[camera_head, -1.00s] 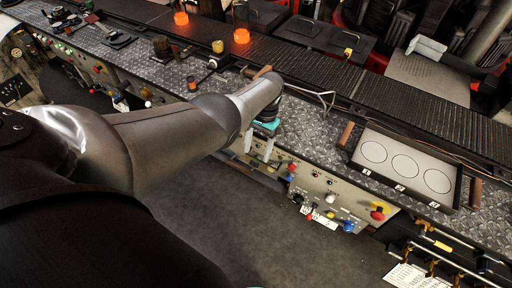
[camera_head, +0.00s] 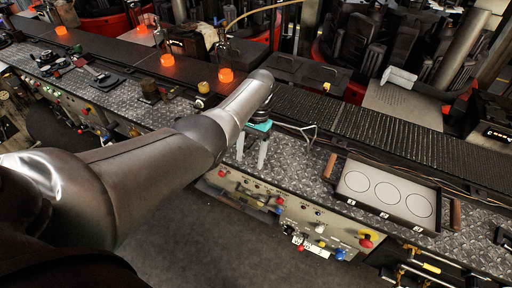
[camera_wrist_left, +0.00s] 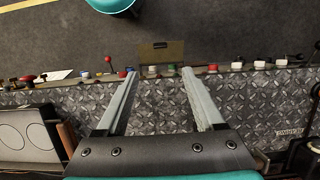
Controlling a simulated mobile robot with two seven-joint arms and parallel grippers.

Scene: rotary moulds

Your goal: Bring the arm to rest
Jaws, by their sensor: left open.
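My left arm reaches in from the left in the head view. Its gripper (camera_head: 252,150) has pale fingers and a teal band, and hangs above the front edge of the diamond-plate bench (camera_head: 299,160). In the left wrist view the two fingers of the left gripper (camera_wrist_left: 155,72) stand wide apart. Nothing is between them but the view of the bench plate and its front edge. My right gripper is in neither view.
A tray with three numbered circles (camera_head: 388,190) lies on the bench to the right. A control panel (camera_head: 290,214) with several knobs runs along the bench front. A dark conveyor (camera_head: 370,130) with glowing orange pieces (camera_head: 225,75) lies behind. Open floor is in front.

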